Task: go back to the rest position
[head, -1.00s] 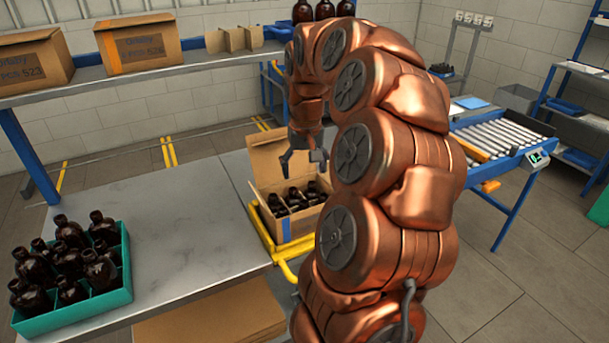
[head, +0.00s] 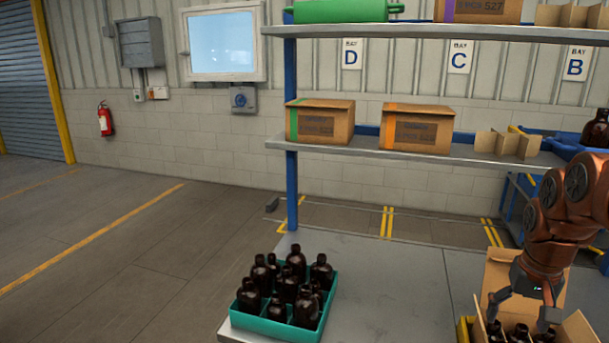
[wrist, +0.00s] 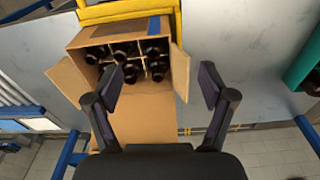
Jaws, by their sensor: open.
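My gripper (head: 522,308) is at the lower right of the head view, over the open cardboard box (head: 496,270) with amber bottles (head: 518,333) in it. In the wrist view my gripper (wrist: 160,95) has its two fingers spread wide with nothing between them. The wrist view looks down at the same box (wrist: 128,128), its flaps open and several dark bottles (wrist: 125,50) standing inside. The gripper is apart from the bottles as far as the wrist view shows.
A teal crate (head: 262,326) with several amber bottles stands on the grey table (head: 385,270). A shelf (head: 350,150) with closed boxes (head: 417,128) runs behind. The floor at left (head: 120,240) is clear. A yellow frame (wrist: 125,11) borders the box.

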